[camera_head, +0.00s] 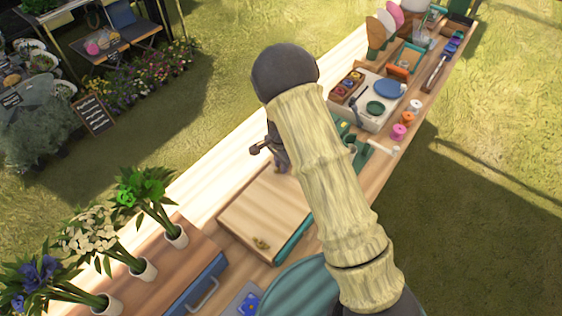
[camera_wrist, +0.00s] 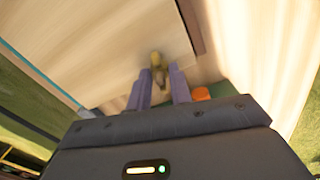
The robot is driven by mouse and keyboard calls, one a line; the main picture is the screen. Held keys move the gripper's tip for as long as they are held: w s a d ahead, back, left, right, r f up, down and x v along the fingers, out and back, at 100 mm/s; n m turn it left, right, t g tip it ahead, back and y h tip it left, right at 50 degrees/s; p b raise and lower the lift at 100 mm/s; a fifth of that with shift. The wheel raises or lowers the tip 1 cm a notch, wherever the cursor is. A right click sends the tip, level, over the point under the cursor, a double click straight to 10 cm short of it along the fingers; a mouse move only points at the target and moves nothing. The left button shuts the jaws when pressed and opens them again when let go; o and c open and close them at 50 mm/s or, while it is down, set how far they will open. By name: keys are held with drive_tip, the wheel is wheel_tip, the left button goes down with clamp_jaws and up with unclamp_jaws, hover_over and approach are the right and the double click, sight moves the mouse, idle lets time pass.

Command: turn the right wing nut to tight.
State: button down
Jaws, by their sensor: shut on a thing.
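A flower press with a pale wooden top board (camera_head: 262,205) and teal lower edge lies on the long table; its board also fills the upper left of the wrist view (camera_wrist: 90,40). One brass wing nut (camera_head: 261,243) sits at the board's near corner. A second brass wing nut (camera_wrist: 157,62) is at the board's edge in the wrist view, between the purple fingers of my gripper (camera_wrist: 161,82). My gripper (camera_head: 281,167) is shut on this nut at the board's far end. My arm hides part of the press in the head view.
Potted flowers (camera_head: 176,237) stand at the lower left, near a blue-handled case (camera_head: 200,286). An orange item (camera_wrist: 201,94) is close to my fingers.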

drive_tip(key=m, duration=0.2)
drive_tip(key=m+p, duration=0.1)
drive_tip(key=shift+w+r+m, duration=0.15)
drive_tip(key=shift+r+m, duration=0.05)
drive_tip(key=shift+m, duration=0.2)
drive_tip(key=m+p, duration=0.2)
drive_tip(key=m, duration=0.1)
drive_tip(key=shift+m, duration=0.3)
drive_tip(key=m+p, duration=0.2)
drive_tip(key=m, duration=0.2)
drive_tip(key=shift+f+m+p, duration=0.1)
drive_tip(key=shift+m+p, duration=0.65)
drive_tip(key=shift+m, duration=1.25)
drive_tip(key=c, duration=1.3)
unclamp_jaws()
drive_tip(key=shift+f, duration=0.1)
drive_tip(key=shift+o, duration=0.2)
